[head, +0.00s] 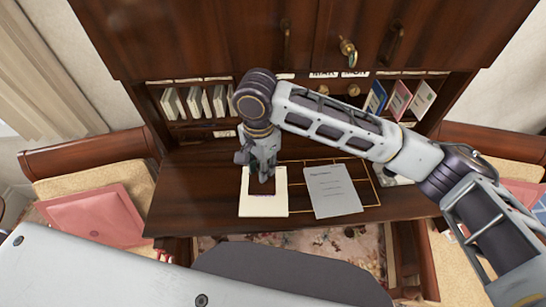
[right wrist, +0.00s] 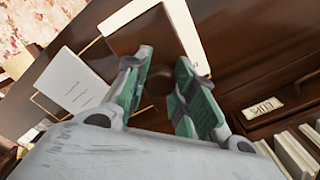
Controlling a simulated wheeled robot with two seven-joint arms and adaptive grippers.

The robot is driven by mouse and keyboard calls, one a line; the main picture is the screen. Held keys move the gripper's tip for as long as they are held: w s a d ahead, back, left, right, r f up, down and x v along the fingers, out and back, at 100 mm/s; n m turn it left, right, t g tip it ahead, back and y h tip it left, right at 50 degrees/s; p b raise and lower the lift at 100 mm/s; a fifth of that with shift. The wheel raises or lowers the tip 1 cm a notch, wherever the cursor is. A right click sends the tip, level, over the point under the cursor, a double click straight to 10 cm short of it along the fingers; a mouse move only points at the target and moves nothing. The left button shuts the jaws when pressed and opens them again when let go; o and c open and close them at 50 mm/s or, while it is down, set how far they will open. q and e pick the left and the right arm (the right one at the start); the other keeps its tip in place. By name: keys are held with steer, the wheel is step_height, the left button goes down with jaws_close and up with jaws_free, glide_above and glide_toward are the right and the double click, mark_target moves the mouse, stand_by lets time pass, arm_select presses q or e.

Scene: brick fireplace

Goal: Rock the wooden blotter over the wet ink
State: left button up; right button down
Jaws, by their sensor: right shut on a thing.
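My right gripper (head: 264,177) reaches down over the desk and is shut on the wooden blotter. The blotter (head: 256,187) is a dark brown block over the white paper (head: 263,209), left of the desk's middle. In the right wrist view the brown blotter (right wrist: 140,33) lies beyond the green-padded fingers (right wrist: 158,88), with its round knob between them. The white paper shows beside it (right wrist: 186,28). I cannot tell whether the blotter touches the paper. No wet ink can be made out; the blotter and gripper cover part of the paper. My left gripper is not in view.
A grey printed sheet (head: 333,190) lies right of the white paper, on gold inlay lines. Shelves with upright envelopes and booklets (head: 400,99) back the dark wooden desk (head: 190,195). Padded chairs or benches with pink folders (head: 95,215) flank it. The desk's left part is bare.

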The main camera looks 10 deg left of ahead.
mark_target(264, 185)
steer(key=shift+d, duration=0.1)
steer(key=shift+r, duration=0.1)
stand_by(0.5)
steer(key=shift+f, duration=2.55)
steer(key=shift+f, duration=0.45)
steer(key=shift+s+f+t, duration=0.15)
steer(key=shift+s+t, duration=0.15)
steer(key=shift+t, duration=0.1)
steer(key=shift+s+d+t, duration=0.2)
steer(key=shift+s+t, duration=0.35)
steer(key=shift+t, duration=0.35)
steer(key=shift+w, duration=0.1)
